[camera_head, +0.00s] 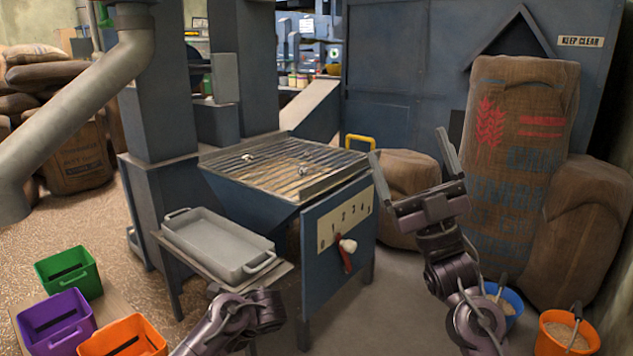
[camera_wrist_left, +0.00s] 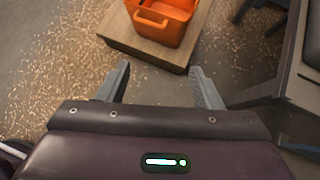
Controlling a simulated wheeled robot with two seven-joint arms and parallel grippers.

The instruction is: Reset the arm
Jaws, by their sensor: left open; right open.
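My right gripper (camera_head: 413,172) is raised in front of the blue hopper's right side, with its two fingers spread and nothing between them. My left arm comes in at the bottom of the head view, its gripper out of sight there. In the left wrist view my left gripper (camera_wrist_left: 158,88) points down over the grain-strewn floor, fingers apart and empty. An orange bin (camera_wrist_left: 160,20) stands on a low wooden board (camera_wrist_left: 128,42) beyond the fingertips.
A blue hopper with a grate (camera_head: 285,168) has a numbered panel with a red lever (camera_head: 345,255). A grey tray (camera_head: 218,245) sits on its side shelf. Green (camera_head: 69,272), purple (camera_head: 57,322) and orange bins stand lower left. Sacks (camera_head: 515,165) and buckets (camera_head: 568,333) stand right.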

